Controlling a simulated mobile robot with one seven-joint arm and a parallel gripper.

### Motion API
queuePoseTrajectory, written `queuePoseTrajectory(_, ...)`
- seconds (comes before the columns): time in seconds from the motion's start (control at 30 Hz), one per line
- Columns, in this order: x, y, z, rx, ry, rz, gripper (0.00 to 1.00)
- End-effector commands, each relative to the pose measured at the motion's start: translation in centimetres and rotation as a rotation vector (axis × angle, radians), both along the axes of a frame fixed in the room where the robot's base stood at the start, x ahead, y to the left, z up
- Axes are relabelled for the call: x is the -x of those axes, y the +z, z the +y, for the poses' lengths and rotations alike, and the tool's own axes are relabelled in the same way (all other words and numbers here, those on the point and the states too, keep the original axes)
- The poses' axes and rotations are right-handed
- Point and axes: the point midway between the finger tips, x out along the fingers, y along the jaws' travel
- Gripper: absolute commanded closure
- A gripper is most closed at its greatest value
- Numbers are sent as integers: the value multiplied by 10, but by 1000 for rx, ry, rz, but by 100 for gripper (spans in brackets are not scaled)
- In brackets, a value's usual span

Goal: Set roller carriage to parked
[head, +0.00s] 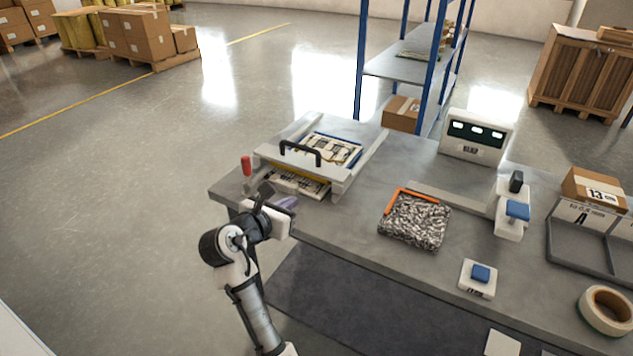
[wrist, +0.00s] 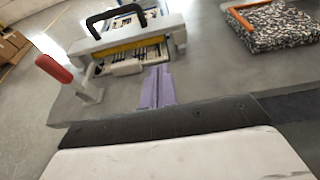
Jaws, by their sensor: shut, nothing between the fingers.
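The roller carriage (head: 302,165) is a pale crossbar with a black arched handle (head: 300,150), lying across two light rails on the left of the grey table. In the wrist view the carriage (wrist: 128,38) is at the upper left, with its black handle (wrist: 115,15) on top. A yellow strip runs along its front edge. Printed sheets show behind and in front of it. My gripper (head: 289,202) is at the table's front edge, in front of the carriage and apart from the handle. Its purple fingers (wrist: 158,86) are together and hold nothing.
A red-topped lever (head: 246,166) stands left of the rails. A speckled pad (head: 414,220) with an orange corner edge lies to the right. Beyond are a display box (head: 475,138), a blue button (head: 480,273), a tape roll (head: 606,310) and a blue shelf (head: 405,66).

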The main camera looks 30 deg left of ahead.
Motion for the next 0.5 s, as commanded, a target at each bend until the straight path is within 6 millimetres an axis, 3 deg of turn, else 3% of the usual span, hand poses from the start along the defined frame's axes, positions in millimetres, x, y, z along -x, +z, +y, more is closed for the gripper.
queuePoseTrajectory(0.23, -11, -3, -1, -1, -1, 0, 100)
queuePoseTrajectory(0.5, -62, -17, -2, -2, -2, 0, 100)
